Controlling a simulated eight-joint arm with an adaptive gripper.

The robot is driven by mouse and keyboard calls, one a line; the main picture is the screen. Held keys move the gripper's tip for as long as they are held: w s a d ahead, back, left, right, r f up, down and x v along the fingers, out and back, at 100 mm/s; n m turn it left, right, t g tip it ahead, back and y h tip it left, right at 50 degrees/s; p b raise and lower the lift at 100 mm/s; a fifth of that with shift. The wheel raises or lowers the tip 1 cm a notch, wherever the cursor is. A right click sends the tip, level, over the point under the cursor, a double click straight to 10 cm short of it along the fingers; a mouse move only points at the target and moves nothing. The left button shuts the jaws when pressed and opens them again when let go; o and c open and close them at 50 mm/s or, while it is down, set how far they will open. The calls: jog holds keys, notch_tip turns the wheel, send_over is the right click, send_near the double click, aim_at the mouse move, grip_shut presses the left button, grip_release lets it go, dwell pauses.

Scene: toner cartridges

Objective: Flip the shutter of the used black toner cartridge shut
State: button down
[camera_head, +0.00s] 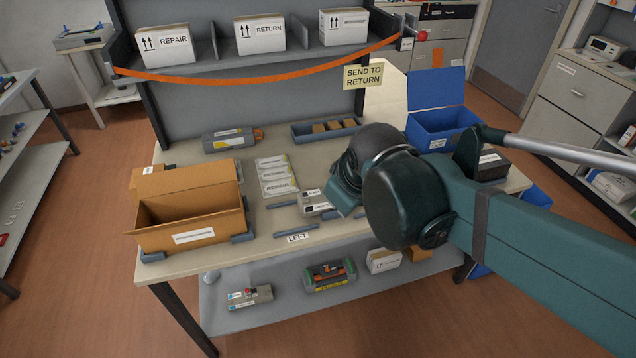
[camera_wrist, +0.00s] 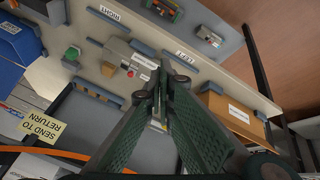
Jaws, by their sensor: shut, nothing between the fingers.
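A dark grey cartridge (camera_head: 232,139) with a pale label and an orange-brown end lies at the back of the table. A lighter grey labelled unit (camera_head: 316,202) sits between grey rails near the LEFT label, partly hidden by my arm; it also shows in the wrist view (camera_wrist: 122,50). I cannot tell for sure which is the used black cartridge, and no shutter position can be made out. My gripper (camera_wrist: 160,92) is shut and empty, its fingertips above the table beside the grey unit in the picture. In the head view my wrist hides the fingers.
An open cardboard box (camera_head: 190,215) stands at the table's left. Repair and return cards (camera_head: 277,176) lie mid-table. A blue tray (camera_head: 312,136) and a blue bin (camera_head: 440,120) are at the back. An orange strap (camera_head: 260,76) hangs across the overhead shelf.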

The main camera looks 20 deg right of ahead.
jog(key=w+a+f+n+g+h+p, duration=0.1)
jog(key=w+a+f+n+g+p, duration=0.1)
jog(key=w+n+p, duration=0.4)
jog(key=w+a+f+n+g+h+p, duration=0.1)
jog(key=w+a+n+g+p, duration=0.1)
jog(key=w+n+p, duration=0.5)
jog(key=w+a+n, duration=0.1)
jog(key=w+n, duration=0.3)
jog(key=w, duration=0.1)
jog(key=shift+w+f+n+h, duration=0.2)
jog(key=shift+f+n+h, duration=0.1)
jog(key=shift+f+n, duration=0.1)
dwell(0.5)
jog(key=shift+a, duration=0.1)
dwell(0.4)
jog(key=shift+x, duration=4.1)
jog(key=shift+w+d+f, duration=0.25)
jog(key=shift+d+f, duration=0.25)
jog(key=shift+d, duration=0.05)
jog(key=shift+w+d+f, duration=0.3)
jog(key=shift+d+f, duration=0.25)
jog(key=shift+w+d+f+p, duration=0.1)
jog(key=shift+w+d+p, duration=0.1)
jog(key=shift+d, duration=0.2)
jog(key=shift+w+d+f+p, duration=0.1)
jog(key=shift+w+d, duration=0.15)
jog(key=shift+d, duration=0.2)
